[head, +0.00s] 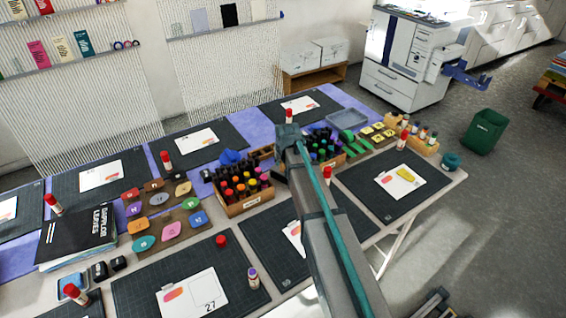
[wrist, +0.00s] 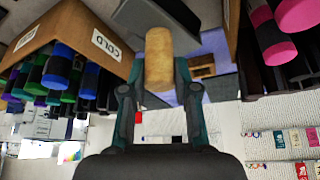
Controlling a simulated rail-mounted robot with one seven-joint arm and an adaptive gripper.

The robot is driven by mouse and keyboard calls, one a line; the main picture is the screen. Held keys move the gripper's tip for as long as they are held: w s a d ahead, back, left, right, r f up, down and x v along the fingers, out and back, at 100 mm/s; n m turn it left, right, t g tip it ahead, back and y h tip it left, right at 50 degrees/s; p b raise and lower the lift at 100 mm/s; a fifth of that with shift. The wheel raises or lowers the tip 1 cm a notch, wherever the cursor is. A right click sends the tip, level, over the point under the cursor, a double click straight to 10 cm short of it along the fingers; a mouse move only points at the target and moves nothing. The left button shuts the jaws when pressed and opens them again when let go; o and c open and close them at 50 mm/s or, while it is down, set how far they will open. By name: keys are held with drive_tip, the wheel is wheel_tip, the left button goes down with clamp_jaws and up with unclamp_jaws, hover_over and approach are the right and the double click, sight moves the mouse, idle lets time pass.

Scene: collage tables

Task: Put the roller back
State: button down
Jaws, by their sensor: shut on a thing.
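My gripper (wrist: 158,72) is shut on a tan, wood-like cylinder, taken to be the roller's handle (wrist: 158,50), in the wrist view. A dark grey block (wrist: 158,14) shows just beyond the handle; I cannot tell whether it is the roller's head. The gripper is between the box marked COLD (wrist: 75,35) and another box (wrist: 232,28) with pink-ended markers. In the head view my arm covers much of this spot, and the held roller cannot be made out clearly.
The warm-coloured marker box (head: 245,203) is left of my arm, with cool-coloured markers (head: 322,142) to the right. A grey tray (head: 347,119) lies behind. Glue sticks (head: 327,172) stand nearby. Dark mats (head: 133,298) with papers line the table.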

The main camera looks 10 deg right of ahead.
sight(283, 166)
drive_tip(key=shift+f, duration=0.8)
drive_tip(key=shift+s+f+b, duration=0.2)
drive_tip(key=shift+f+b, duration=0.2)
drive_tip(key=shift+f, duration=0.2)
drive_tip(key=c, duration=1.3)
unclamp_jaws()
drive_tip(key=o, duration=0.4)
drive_tip(key=shift+w+f, duration=0.15)
drive_tip(key=shift+f, duration=0.05)
drive_tip(key=shift+r+p, duration=0.5)
drive_tip(key=shift+r, duration=0.55)
drive_tip(key=b+v, duration=0.2)
drive_tip(key=v, duration=0.9)
drive_tip(key=shift+s+r+b, duration=0.2)
drive_tip(key=shift+s+b, duration=0.1)
drive_tip(key=shift+b, duration=0.05)
